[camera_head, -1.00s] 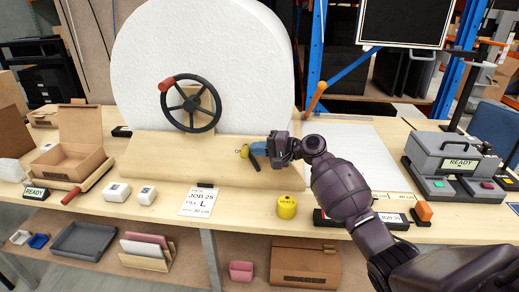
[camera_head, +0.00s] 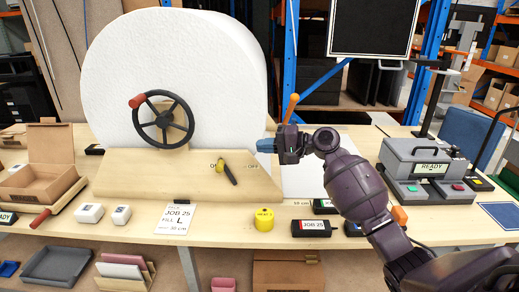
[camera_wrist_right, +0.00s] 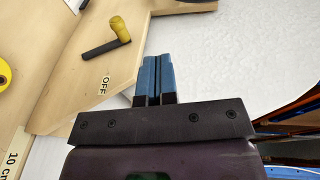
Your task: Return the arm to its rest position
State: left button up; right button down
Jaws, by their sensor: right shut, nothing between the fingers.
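My right gripper (camera_head: 266,145) is shut and empty, with blue fingertips pressed together. In the head view it is in front of the white sheet, to the right of the wooden dispenser panel (camera_head: 130,178). The wrist view shows its closed blue fingers (camera_wrist_right: 155,80) apart from the black lever with a yellow knob (camera_wrist_right: 119,29), near the OFF marking. In the head view this lever (camera_head: 229,172) slants down to the right between ON and OFF. My left gripper is not in view.
A black handwheel (camera_head: 163,124) with a red knob stands before a large white roll (camera_head: 185,60). A yellow weight (camera_head: 264,219) and a job card (camera_head: 176,218) lie near the front edge. A grey sealer (camera_head: 425,165) stands at the right.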

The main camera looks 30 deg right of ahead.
dwell(0.5)
jog(key=s+a+f+n+t+h, duration=0.1)
jog(key=s+f+n+t+h, duration=0.1)
jog(key=s+f+n+h, duration=0.45)
jog(key=s+a+f+n+t+h, duration=0.1)
jog(key=f+n+t+h, duration=0.25)
jog(key=f, duration=0.65)
jog(key=s+a+f+g+h, duration=0.1)
jog(key=s+a+f+g, duration=0.1)
jog(key=s+f, duration=0.6)
jog(key=s+a+f+g+h, duration=0.1)
jog(key=s+a+f+g, duration=0.1)
jog(key=s+f, duration=0.7)
jog(key=s+a, duration=0.1)
jog(key=s, duration=0.5)
jog(key=shift+s+a+f+m+g, duration=0.2)
jog(key=shift+s+f+m+g, duration=0.05)
jog(key=shift+s+m+g, duration=0.15)
